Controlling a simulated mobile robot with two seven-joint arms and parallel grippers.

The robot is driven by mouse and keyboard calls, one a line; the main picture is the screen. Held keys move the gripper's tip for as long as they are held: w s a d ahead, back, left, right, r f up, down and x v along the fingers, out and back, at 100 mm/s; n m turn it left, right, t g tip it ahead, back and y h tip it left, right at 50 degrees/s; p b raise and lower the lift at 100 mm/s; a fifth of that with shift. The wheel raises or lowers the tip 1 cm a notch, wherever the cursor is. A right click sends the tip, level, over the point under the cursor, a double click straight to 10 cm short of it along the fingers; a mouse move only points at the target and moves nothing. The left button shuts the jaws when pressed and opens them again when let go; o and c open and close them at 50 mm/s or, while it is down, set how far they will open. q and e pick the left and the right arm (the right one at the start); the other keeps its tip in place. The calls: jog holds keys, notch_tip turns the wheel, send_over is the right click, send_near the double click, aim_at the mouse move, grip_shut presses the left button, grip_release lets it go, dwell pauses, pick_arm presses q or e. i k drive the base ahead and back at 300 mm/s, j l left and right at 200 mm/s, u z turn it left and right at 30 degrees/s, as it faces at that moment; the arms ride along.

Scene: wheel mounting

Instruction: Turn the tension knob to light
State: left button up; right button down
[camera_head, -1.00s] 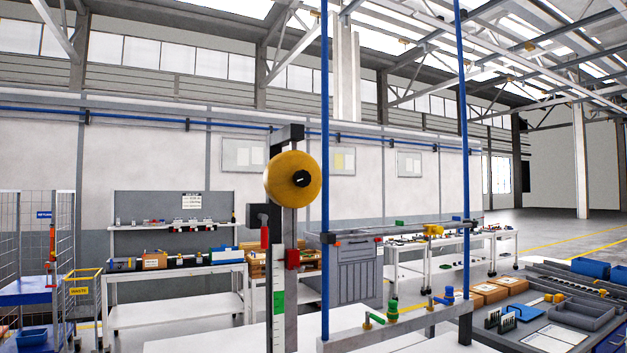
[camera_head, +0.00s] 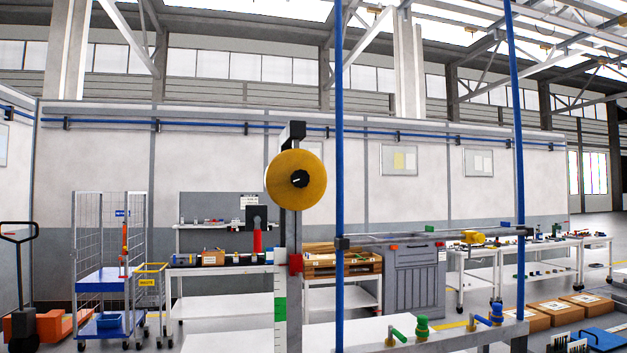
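A yellow disc (camera_head: 275,178) with a black knob (camera_head: 299,179) at its centre is mounted high on a grey upright post (camera_head: 291,231), near the middle of the head view. A short pale mark shows on the knob. Below it, the post carries a red block (camera_head: 296,264). A strip with green, white and red bands (camera_head: 280,309) stands at the post's left side. A red handle (camera_head: 257,241) hangs from a dark block left of the post. I cannot tell which of these is the tension knob. Neither of my grippers shows in the view.
Two blue uprights (camera_head: 339,200) with a crossbar stand right of the post. A white rail (camera_head: 430,337) with green and blue fittings (camera_head: 421,327) is low in front. Workbenches, a wire cage cart (camera_head: 99,250) and a grey bin (camera_head: 418,280) stand behind.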

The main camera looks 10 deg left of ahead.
aim_at(300, 178)
jog(key=i+l, duration=0.1)
jog(key=l, duration=0.5)
jog(key=i+l+u, duration=0.15)
jog(key=l, duration=1)
jog(key=i+u, duration=0.05)
jog(key=i, duration=0.05)
